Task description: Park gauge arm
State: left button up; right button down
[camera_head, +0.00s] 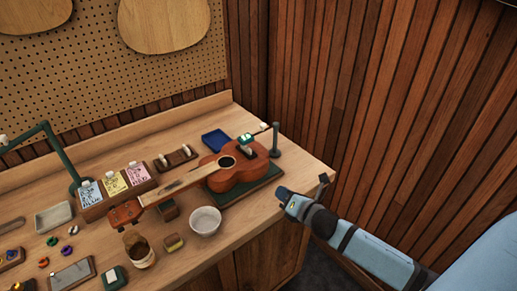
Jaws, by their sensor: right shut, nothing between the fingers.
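A ukulele (232,176) lies on a dark green mat (262,188) on the bench, its neck pointing left. At its right stands a dark post (276,143), with a thin arm (262,131) reaching left from its top over the ukulele body. A small green and white piece (246,140) sits at the arm's left end above the body; I cannot tell whether it touches the ukulele. This post and arm look like the gauge arm. My right gripper (282,194) is shut and empty, just off the bench's right front edge, apart from the post. My left gripper is not in view.
A green jointed arm (42,127) stands at the bench's left. A card holder (118,192), blue tray (215,140), white bowl (205,221) and brown jar (139,252) crowd the bench (232,115). A wood-slat wall (380,100) rises behind on the right.

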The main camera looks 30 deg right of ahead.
jog(key=w+d+r+n+t+b, duration=0.1)
jog(key=w+d+r+n, duration=0.3)
jog(key=r+n, duration=0.2)
jog(key=n, duration=0.2)
jog(key=shift+w+d+n+t, duration=0.3)
jog(key=shift+d+n+t, duration=0.05)
jog(key=shift+n+t, duration=0.05)
jog(key=p, duration=0.3)
send_near(260, 132)
jog(key=w+a, duration=0.1)
jog(key=w, duration=0.1)
jog(key=w+a, duration=0.1)
jog(key=w, duration=0.1)
jog(key=w+a, duration=0.1)
jog(key=a, duration=0.1)
jog(key=shift+w+a+r, duration=0.1)
jog(key=shift+w+a, duration=0.05)
jog(key=shift+w, duration=0.25)
